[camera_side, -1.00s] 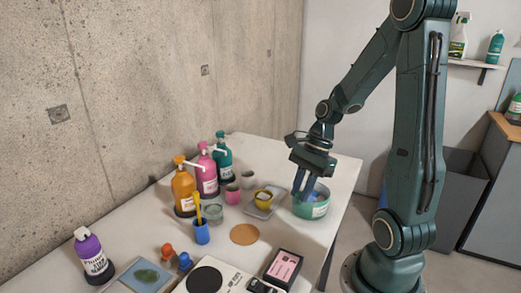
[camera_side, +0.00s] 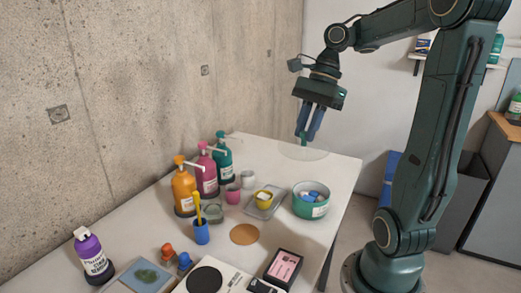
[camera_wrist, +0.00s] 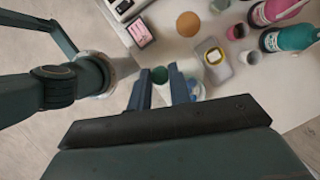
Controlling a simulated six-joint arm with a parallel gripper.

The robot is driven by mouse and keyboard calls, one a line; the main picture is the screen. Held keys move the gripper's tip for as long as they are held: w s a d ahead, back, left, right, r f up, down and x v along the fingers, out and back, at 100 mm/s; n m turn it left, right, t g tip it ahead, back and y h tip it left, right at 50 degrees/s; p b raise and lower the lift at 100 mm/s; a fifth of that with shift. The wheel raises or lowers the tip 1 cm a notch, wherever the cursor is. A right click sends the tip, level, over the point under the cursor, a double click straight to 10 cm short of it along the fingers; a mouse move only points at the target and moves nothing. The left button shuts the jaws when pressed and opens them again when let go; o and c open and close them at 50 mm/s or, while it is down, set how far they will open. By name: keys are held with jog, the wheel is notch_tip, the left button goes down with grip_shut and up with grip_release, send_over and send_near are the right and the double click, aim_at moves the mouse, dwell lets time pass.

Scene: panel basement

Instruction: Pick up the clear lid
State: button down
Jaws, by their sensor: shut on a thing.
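The clear lid (camera_side: 316,154) is a thin see-through disc with a green knob. My gripper (camera_side: 306,138) points down and is shut on the knob, holding the lid raised well above the table. In the wrist view, my gripper (camera_wrist: 161,82) has its blue fingers on either side of the green knob (camera_wrist: 159,75); the disc's outline is hard to make out there. The green tub (camera_side: 310,204) stands below on the table, open on top, with blue and pale items inside. In the wrist view my fingers partly hide it.
A grey tray (camera_side: 266,208) with a yellow cup is left of the tub. Pump bottles in orange (camera_side: 184,190), pink (camera_side: 206,175) and teal (camera_side: 224,160) stand along the concrete wall. A round cork mat (camera_side: 244,234) lies in front. The table's right edge is near the tub.

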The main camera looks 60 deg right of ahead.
jog(key=shift+r, duration=0.55)
jog(key=shift+d+f, duration=0.1)
jog(key=shift+d, duration=0.05)
dwell(0.4)
jog(key=shift+w+d+f, duration=0.2)
jog(key=shift+d+f, duration=0.15)
jog(key=shift+d, duration=0.1)
jog(key=d+f+n+g, duration=0.2)
jog(key=d+f+n, duration=0.4)
jog(key=d+f, duration=0.5)
notch_tip(320, 180, down, 2)
jog(key=shift+w+d+f, duration=0.1)
jog(key=shift+w+d, duration=0.1)
jog(key=shift+d, duration=0.05)
jog(key=shift+f, duration=0.15)
jog(key=shift+f, duration=3)
